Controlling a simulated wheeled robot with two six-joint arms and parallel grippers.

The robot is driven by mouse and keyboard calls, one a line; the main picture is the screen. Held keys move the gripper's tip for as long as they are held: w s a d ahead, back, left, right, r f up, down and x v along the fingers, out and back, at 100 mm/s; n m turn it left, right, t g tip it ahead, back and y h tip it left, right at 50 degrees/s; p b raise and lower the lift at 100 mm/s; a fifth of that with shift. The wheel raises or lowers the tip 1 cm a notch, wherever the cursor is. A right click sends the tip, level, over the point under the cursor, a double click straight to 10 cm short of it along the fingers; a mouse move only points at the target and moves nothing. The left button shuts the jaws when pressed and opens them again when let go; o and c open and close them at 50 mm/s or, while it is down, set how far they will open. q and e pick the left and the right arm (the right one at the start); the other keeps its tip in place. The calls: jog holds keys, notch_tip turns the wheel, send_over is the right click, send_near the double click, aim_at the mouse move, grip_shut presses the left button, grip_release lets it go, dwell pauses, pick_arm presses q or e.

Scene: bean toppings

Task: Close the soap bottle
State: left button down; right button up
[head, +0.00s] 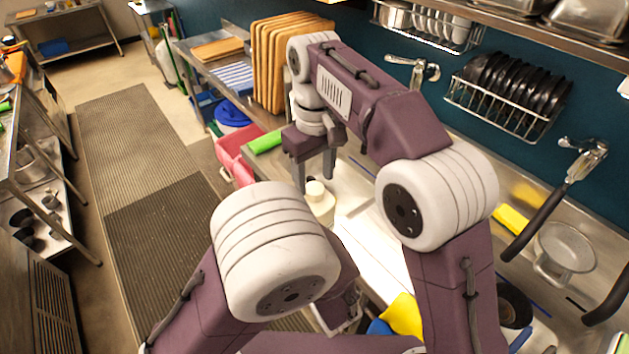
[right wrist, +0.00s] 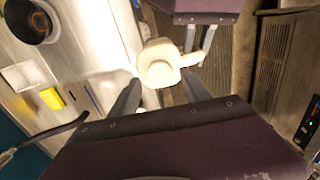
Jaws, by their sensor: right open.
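The soap bottle (head: 320,207) is cream-white and stands upright at the sink counter in the head view. A rounded pale top shows on it. My right gripper (head: 314,172) is open, just above and beside it. In the right wrist view the bottle (right wrist: 160,68) lies beyond and between my open right fingers (right wrist: 160,97), with a gap to them. A small white piece (right wrist: 191,59) juts from its right side towards my left gripper's fingertips (right wrist: 197,50). I cannot tell whether it is attached or held. In the head view my left arm hides most of my left gripper.
A green sponge (head: 267,141) and red bin (head: 236,155) are left of the bottle. Wooden boards (head: 275,65) stand behind. A yellow sponge (head: 511,220) and a metal strainer (head: 566,248) are on the right by the sink. A yellow cloth-like thing (head: 404,316) is in front.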

aim_at(315, 188)
jog(key=shift+f, duration=1.5)
grip_shut()
jog(key=shift+o, duration=0.9)
grip_release()
notch_tip(315, 188, up, 8)
jog(key=shift+f, duration=0.25)
